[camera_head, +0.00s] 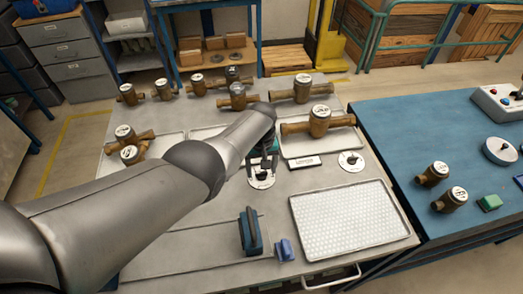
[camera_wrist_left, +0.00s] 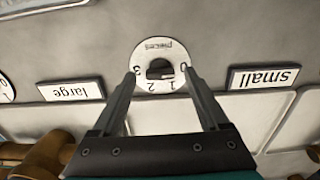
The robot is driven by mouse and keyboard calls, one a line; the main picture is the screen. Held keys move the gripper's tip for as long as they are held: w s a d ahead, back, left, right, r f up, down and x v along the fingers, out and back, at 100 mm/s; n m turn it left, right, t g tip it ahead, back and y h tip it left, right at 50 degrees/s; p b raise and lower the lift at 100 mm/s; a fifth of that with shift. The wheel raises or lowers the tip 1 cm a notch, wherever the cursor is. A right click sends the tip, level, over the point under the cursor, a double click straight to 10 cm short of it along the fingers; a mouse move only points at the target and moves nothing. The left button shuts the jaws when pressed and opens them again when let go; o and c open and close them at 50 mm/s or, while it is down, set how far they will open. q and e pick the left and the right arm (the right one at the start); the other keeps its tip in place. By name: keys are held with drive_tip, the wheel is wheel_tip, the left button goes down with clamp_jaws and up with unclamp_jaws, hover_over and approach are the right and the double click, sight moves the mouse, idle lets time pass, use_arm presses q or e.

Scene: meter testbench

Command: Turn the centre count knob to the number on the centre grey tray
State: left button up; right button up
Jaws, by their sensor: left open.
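The centre count knob (camera_wrist_left: 160,62) is a white round dial with a dark handle in its middle and the digits 0, 1, 2 and 3 on its rim, upside down in the left wrist view. It also shows as a white disc in the head view (camera_head: 262,183). My left gripper (camera_wrist_left: 159,74) is open, its two fingers on either side of the dark handle, over the dial; I see a gap on both sides. In the head view my left gripper (camera_head: 262,165) points down at the dial. The centre grey tray (camera_head: 205,133) is mostly hidden behind my arm, and no number on it is readable.
A "large" plate (camera_wrist_left: 71,90) and a "small" plate (camera_wrist_left: 263,78) flank the dial. Another dial (camera_head: 351,161) lies to the right. Brass meters (camera_head: 320,122) stand at the back and left. A white perforated tray (camera_head: 348,222) and blue blocks (camera_head: 284,250) are in front.

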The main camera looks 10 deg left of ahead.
use_arm(q)
wheel_tip(320, 180, up, 7)
drive_tip(key=p, duration=0.4)
wheel_tip(320, 180, up, 6)
drive_tip(key=p, duration=0.2)
hover_over(262, 172)
drive_tip(key=shift+s+r, duration=0.1)
drive_tip(key=shift+r, duration=0.75)
drive_tip(key=shift+s, duration=0.1)
